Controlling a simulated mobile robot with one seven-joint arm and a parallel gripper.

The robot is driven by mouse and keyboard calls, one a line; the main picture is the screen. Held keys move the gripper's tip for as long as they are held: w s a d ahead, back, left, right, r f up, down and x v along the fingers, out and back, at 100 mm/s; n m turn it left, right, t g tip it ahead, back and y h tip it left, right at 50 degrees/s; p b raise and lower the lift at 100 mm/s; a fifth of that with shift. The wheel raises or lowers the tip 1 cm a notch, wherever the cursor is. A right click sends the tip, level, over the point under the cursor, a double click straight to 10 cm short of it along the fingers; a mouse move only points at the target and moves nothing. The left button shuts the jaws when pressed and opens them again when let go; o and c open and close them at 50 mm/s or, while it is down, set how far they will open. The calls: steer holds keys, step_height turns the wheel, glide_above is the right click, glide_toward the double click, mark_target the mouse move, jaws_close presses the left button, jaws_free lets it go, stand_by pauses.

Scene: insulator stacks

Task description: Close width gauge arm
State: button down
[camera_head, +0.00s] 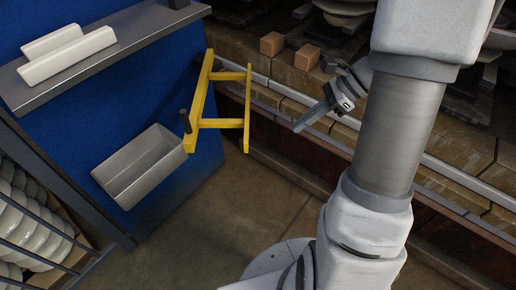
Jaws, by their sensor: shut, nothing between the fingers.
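The width gauge arm (220,123) is a yellow frame with two long bars joined by crosspieces. It sticks out from the right side of the blue panel (165,98) over the floor, at an angle to the panel. A dark upright handle or pin (185,121) stands at its left bar. My gripper (299,128) is to the right of the yellow frame and apart from it, with its dark fingers pointing down and left. The fingers are together and empty. My arm hides part of the scene behind it.
A grey shelf (110,43) with white blocks tops the blue panel, and an open metal tray (140,165) hangs below. A rack of white insulators (25,220) stands lower left. A brick ledge with metal rails (290,90) runs along the right. Floor (240,205) between is clear.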

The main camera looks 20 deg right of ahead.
steer(key=w+a+f+t+b, duration=0.1)
steer(key=w+a+f+b, duration=0.2)
steer(key=a+f, duration=0.4)
steer(key=shift+a+b, duration=0.65)
steer(key=shift+a, duration=0.65)
steer(key=shift+a, duration=0.1)
